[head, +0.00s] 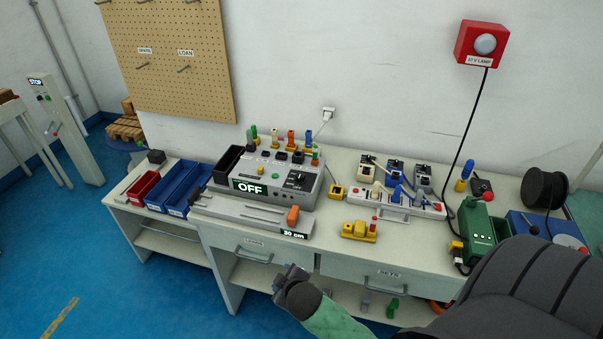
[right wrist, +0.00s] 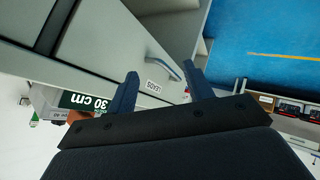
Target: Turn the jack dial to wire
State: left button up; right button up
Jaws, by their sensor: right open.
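A grey tester box (head: 272,184) stands on the bench and its display reads OFF. A black round dial (head: 298,179) sits on the right of its front face; its marks are too small to read. My right gripper (head: 291,272) is open and empty, in front of the bench by the left drawer, below and apart from the dial. In the right wrist view its two fingers (right wrist: 161,88) are spread, with the LEADS drawer (right wrist: 150,62) beyond them. My left gripper is not in view.
A sliding gauge marked 30 cm (head: 294,234) with an orange block lies before the box. Coloured plugs stand on top and behind it. Blue bins (head: 180,186) are at left; a yellow block (head: 358,231) and power strip (head: 409,205) at right. Drawer handles (head: 254,257) jut from the bench front.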

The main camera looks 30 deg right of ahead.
jog(key=w+a+r+n+t+y, duration=0.1)
jog(key=w+r+n+t+y, duration=0.7)
jog(key=w+r+n, duration=0.85)
notch_tip(320, 180, up, 7)
jog(key=n+g+h, duration=0.2)
jog(key=n+g, duration=1.5)
jog(key=n, duration=1.4)
send_over(301, 174)
jog(key=d, duration=0.3)
jog(key=shift+m, duration=0.25)
jog(key=x, duration=0.2)
jog(key=p+x, duration=0.2)
jog(key=x, duration=0.1)
jog(key=shift+s+a+f, duration=0.15)
jog(key=shift+s+f, duration=0.15)
jog(key=shift+f, duration=0.05)
pick_arm(q)
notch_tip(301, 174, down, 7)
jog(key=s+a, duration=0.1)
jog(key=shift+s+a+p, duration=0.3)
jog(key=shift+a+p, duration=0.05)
jog(key=shift+p, duration=0.05)
pick_arm(e)
jog(key=shift+a+f, duration=0.25)
jog(key=shift+f, duration=0.4)
